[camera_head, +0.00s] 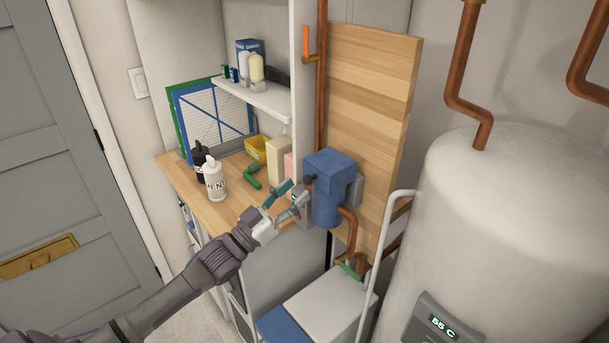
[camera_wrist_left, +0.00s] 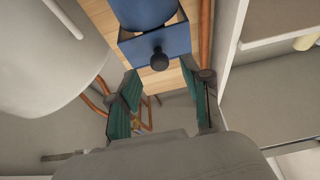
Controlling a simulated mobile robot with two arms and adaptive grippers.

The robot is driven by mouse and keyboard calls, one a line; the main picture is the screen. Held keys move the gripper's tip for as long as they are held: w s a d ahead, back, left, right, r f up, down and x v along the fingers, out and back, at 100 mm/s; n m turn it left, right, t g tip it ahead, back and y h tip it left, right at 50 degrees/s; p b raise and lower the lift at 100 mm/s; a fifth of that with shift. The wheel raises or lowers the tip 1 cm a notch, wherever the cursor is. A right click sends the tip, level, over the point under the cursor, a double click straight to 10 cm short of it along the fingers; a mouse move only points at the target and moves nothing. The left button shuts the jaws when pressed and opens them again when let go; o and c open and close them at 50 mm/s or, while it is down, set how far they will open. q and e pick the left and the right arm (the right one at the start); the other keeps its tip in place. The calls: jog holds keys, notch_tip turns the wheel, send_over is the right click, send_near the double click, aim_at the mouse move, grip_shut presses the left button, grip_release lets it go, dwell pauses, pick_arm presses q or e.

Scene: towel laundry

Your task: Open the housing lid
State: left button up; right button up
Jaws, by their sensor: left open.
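The blue housing (camera_head: 328,205) is mounted on the upright wooden board, with a wider block-shaped lid (camera_head: 330,163) on top that looks closed. In the left wrist view, the blue lid (camera_wrist_left: 180,42) is at the top centre, with a round dark knob (camera_wrist_left: 159,60) on its near face. My left gripper (camera_head: 295,191) is at the left of the housing, beside the knob side. In the left wrist view, my left gripper (camera_wrist_left: 166,100) has its two green-padded fingers apart, with nothing between them. The knob lies beyond the fingertips. My right gripper is not in view.
Copper pipes (camera_head: 349,228) run below the housing. A white water tank (camera_head: 510,200) stands at the right. A wooden worktop (camera_head: 232,205) at the left holds bottles, cartons and a green pipe piece. A white bin (camera_head: 325,300) stands below. A shelf (camera_head: 255,100) hangs above the worktop.

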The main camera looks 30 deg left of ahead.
aim_at(305, 181)
pick_arm(q)
jog(key=shift+p+x, duration=0.45)
jog(key=shift+x, duration=1.5)
grip_shut()
